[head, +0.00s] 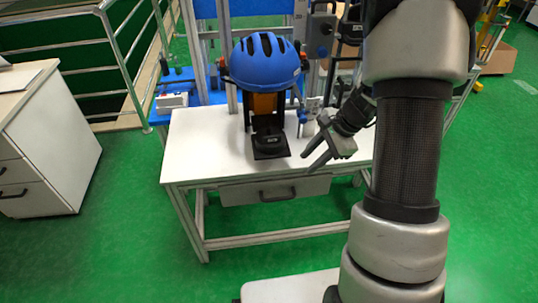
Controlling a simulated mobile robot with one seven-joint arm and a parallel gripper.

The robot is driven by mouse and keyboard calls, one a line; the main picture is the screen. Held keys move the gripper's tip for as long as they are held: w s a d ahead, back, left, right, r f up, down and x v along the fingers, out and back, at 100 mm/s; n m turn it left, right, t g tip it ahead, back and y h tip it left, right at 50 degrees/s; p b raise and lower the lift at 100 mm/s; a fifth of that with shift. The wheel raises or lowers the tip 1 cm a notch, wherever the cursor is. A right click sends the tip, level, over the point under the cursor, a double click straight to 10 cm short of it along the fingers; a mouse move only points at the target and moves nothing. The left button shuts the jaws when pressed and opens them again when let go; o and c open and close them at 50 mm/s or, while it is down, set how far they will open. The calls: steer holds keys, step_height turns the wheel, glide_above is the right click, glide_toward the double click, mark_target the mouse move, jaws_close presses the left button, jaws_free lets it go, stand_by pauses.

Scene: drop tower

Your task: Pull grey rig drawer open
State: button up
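The grey rig drawer (294,190) hangs under the white tabletop of the rig table. Its front looks flush below the table edge, and a dark bar handle (278,194) sits in its middle. My gripper (312,162) is above the right part of the tabletop near its front edge, up and to the right of the handle. Its fingers are spread apart, with nothing seen between them. It is apart from the drawer handle. Part of the table's right side is hidden behind my arm.
A blue helmet (264,60) sits on a dark stand on the white table (200,150). A white cabinet (45,150) with drawers stands at left. Metal railings (130,70) run behind it. Green floor (130,240) is clear between the cabinet and the table.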

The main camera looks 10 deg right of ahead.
steer(key=m+b, duration=0.1)
steer(key=m, duration=0.1)
glide_toward(283, 197)
steer(key=b+x, duration=0.4)
steer(key=x, duration=0.3)
steer(key=shift+a+f, duration=0.15)
steer(key=shift+f, duration=0.15)
jaws_close()
